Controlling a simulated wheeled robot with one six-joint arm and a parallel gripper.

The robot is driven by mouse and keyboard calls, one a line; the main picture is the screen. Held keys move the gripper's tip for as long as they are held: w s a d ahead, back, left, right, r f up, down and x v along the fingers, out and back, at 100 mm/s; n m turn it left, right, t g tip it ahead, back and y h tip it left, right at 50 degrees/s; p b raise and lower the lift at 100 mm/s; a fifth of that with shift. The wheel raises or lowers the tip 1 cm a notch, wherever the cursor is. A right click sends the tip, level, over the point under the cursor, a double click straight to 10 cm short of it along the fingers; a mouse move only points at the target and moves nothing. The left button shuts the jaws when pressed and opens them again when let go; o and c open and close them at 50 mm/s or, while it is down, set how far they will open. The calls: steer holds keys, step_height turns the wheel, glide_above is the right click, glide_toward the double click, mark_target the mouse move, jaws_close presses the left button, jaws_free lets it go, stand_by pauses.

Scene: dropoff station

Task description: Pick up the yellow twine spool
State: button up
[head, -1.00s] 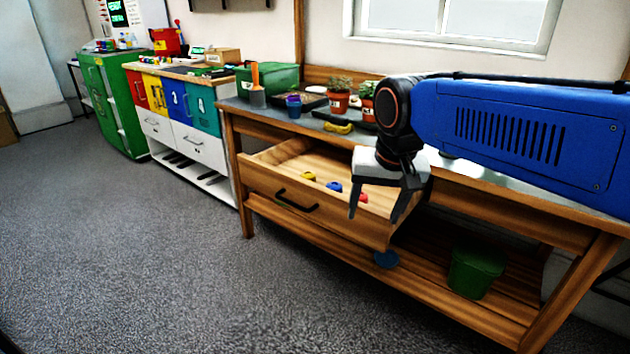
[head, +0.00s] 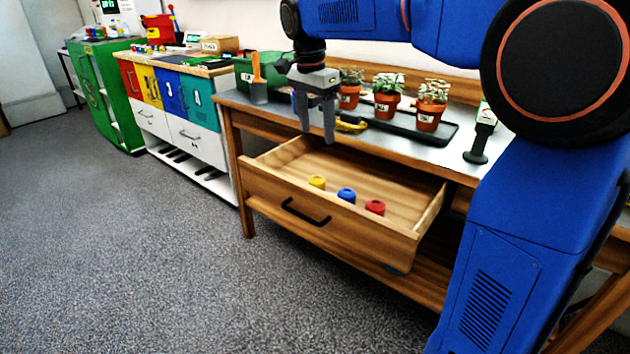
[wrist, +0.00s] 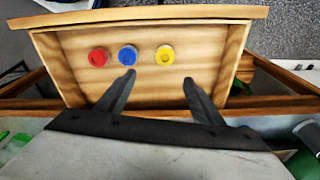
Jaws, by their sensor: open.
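The yellow twine spool (head: 317,182) stands in the open wooden drawer (head: 400,200), at the left end of a row of spools near the drawer's front. The wrist view shows the yellow spool (wrist: 165,55) beyond my fingertips, between their lines. A blue spool (head: 346,195) and a red spool (head: 375,207) stand beside it in the row. My gripper (head: 318,138) is open and empty. It points down above the back part of the drawer, apart from the spools. In the wrist view my two fingers (wrist: 158,77) are spread wide.
The workbench top holds potted plants (head: 387,95) on a black tray, a green bin (head: 262,72), an orange-handled trowel (head: 257,80) and yellow-handled pruners (head: 350,124). A cabinet with coloured doors (head: 170,90) stands at left. The floor in front is clear.

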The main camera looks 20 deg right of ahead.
glide_toward(317, 178)
steer(key=f, duration=0.2)
steer(key=d+f, duration=0.1)
steer(key=f, duration=0.2)
steer(key=shift+d+f, duration=0.1)
steer(key=shift+f, duration=0.05)
step_height(317, 178, down, 4)
steer(key=shift+w+r, duration=0.1)
steer(key=shift+w, duration=0.05)
steer(key=shift+f, duration=0.7)
steer(key=c, duration=1.1)
